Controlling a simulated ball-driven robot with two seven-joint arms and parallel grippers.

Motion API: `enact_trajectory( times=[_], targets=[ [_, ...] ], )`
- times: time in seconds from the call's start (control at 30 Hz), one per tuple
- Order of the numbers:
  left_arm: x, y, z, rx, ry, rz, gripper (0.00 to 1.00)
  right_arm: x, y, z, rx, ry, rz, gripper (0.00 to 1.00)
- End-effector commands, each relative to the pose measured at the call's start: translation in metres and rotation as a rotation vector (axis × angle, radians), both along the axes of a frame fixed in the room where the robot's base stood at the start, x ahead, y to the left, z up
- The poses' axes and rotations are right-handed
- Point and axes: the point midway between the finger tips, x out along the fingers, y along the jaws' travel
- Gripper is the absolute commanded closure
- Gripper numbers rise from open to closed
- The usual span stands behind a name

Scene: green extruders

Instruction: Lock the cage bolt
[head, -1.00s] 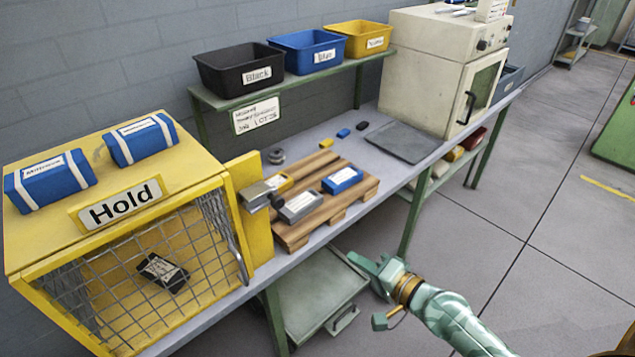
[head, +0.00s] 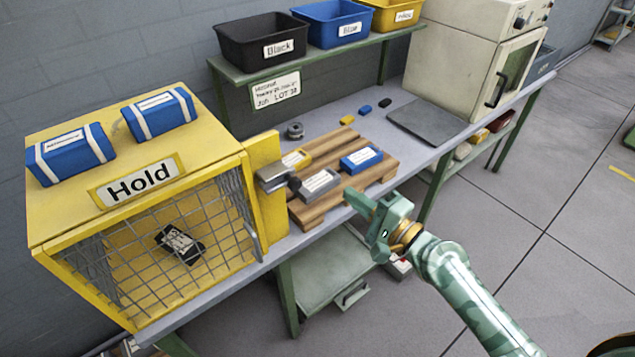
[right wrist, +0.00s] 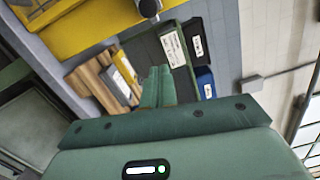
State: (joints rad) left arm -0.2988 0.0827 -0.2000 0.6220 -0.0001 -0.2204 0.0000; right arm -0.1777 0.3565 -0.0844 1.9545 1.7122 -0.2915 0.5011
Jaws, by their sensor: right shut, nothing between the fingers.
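The yellow cage (head: 215,150) stands at the left end of the bench, with a "Hold" sign and a wire mesh door (head: 160,255) across its front. The grey metal bolt (head: 274,178) is at the cage's right side, by a yellow upright plate (head: 268,205). A grey, rounded metal part of it shows at the top of the right wrist view (right wrist: 149,8). Whether the bolt is engaged cannot be told. My right gripper (head: 360,204) is shut and empty, right of the bolt and apart from it, near the pallet's front edge. Its fingers are together in the right wrist view (right wrist: 158,86). My left gripper is not in view.
A wooden pallet (head: 325,205) with labelled boxes lies right of the bolt. Two blue packs (head: 72,153) sit on the cage. A shelf (head: 235,75) with bins stands behind, an oven (head: 470,70) at the right. Open floor lies in front of the bench.

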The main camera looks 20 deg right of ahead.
Motion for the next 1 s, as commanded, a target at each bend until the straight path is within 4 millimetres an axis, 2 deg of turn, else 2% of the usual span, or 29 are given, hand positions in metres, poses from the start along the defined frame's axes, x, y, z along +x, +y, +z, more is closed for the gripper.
enact_trajectory(
  times=[0.03, 0.27, 0.4, 0.53, 1.0],
  targets=[
    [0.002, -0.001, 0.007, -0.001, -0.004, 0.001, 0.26, 0.010, 0.005, 0.006, 0.002, -0.005, 0.000, 1.00],
    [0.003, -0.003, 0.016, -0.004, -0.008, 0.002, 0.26, 0.054, 0.027, 0.005, 0.001, -0.002, 0.001, 1.00],
    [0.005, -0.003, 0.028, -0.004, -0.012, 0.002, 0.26, 0.050, 0.048, 0.009, 0.002, 0.000, 0.002, 1.00],
    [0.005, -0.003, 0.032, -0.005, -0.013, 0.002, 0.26, 0.047, 0.060, 0.009, 0.000, 0.001, 0.001, 1.00],
    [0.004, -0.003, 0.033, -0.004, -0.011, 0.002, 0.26, 0.045, 0.067, 0.008, -0.002, 0.001, 0.001, 1.00]
  ],
)
